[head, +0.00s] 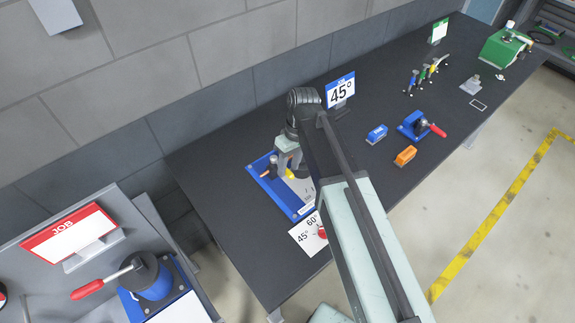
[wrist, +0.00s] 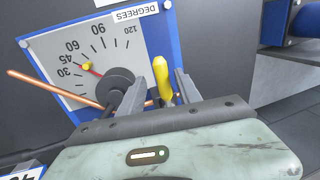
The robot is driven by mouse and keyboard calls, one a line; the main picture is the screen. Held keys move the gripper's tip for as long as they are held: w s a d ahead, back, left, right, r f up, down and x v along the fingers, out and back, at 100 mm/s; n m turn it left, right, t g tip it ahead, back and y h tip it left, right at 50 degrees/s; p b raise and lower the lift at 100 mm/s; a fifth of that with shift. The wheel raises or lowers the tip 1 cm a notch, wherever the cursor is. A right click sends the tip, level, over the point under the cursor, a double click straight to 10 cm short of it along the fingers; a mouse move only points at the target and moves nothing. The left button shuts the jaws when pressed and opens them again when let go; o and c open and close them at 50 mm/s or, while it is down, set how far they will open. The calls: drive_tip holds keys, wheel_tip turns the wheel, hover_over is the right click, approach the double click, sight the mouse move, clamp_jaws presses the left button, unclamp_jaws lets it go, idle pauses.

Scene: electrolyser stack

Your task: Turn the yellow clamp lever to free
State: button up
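The bending fixture has a blue base (head: 258,167) on the dark bench, with a grey degree plate that also shows in the wrist view (wrist: 113,38). Its red pointer lies between 45 and 60, near a small yellow knob (wrist: 86,66). A copper tube (wrist: 40,86) runs past the black hub (wrist: 115,83). The yellow clamp lever (wrist: 164,88) stands between the two fingers of my gripper (wrist: 171,80); it also shows in the head view (head: 290,173). A narrow gap shows at the lever's right side; contact on the left cannot be told. The gripper looks open around it.
A 45° sign (head: 341,91) stands behind the fixture, and an angle card (head: 308,234) lies in front. Blue (head: 376,134) and orange (head: 405,155) blocks and a red-handled device (head: 422,126) sit to the right. A second bench with a JOB sign (head: 70,232) is at left.

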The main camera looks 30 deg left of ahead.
drive_tip(key=shift+s, duration=0.15)
wheel_tip(320, 180, up, 8)
drive_tip(key=w+p, duration=0.1)
drive_tip(key=p, duration=0.6)
drive_tip(key=shift+w+d+f+p, duration=0.15)
drive_tip(key=shift+w+d+p, duration=0.1)
drive_tip(key=shift+p, duration=0.1)
